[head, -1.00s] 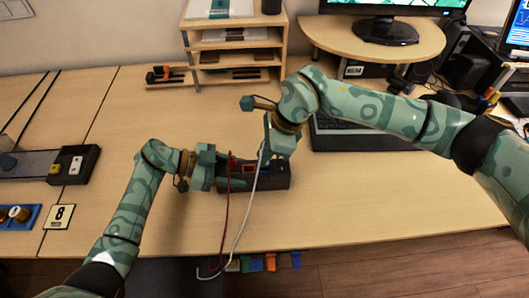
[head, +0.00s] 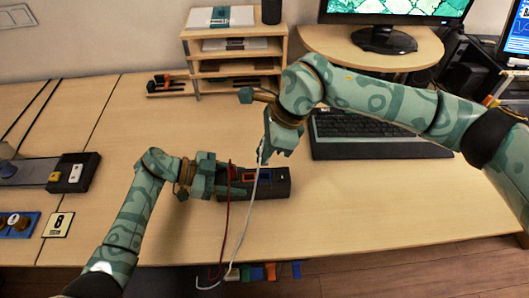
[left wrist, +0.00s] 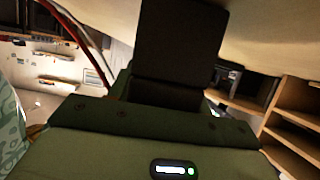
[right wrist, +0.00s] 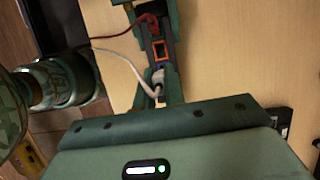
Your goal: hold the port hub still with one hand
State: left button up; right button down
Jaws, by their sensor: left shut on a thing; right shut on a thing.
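The port hub (head: 281,182) is a long dark box lying on the table. It also shows in the right wrist view (right wrist: 157,35), with an orange-rimmed port and a blue port. My left gripper (head: 222,180) is shut on the hub's left end, and the dark hub body (left wrist: 178,55) fills the left wrist view between the fingers. A red cable (head: 228,215) is at the hub's left part. My right gripper (head: 266,155) is above the hub, shut on the white cable's plug (right wrist: 158,76). I cannot tell whether this plug is seated in a port.
The white cable (head: 246,222) and red cable hang over the front edge, near several coloured tags (head: 265,271). A keyboard (head: 365,135) lies behind right, a wooden shelf (head: 235,50) stands behind. A dark device (head: 75,172) is at left. Table right of the hub is clear.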

pick_arm(q)
jog(key=o, duration=1.1)
jog(key=shift+o, duration=0.2)
jog(key=shift+a, duration=0.1)
jog(key=v, duration=1.1)
jog(key=shift+a+r, duration=0.15)
jog(key=shift+a, duration=0.25)
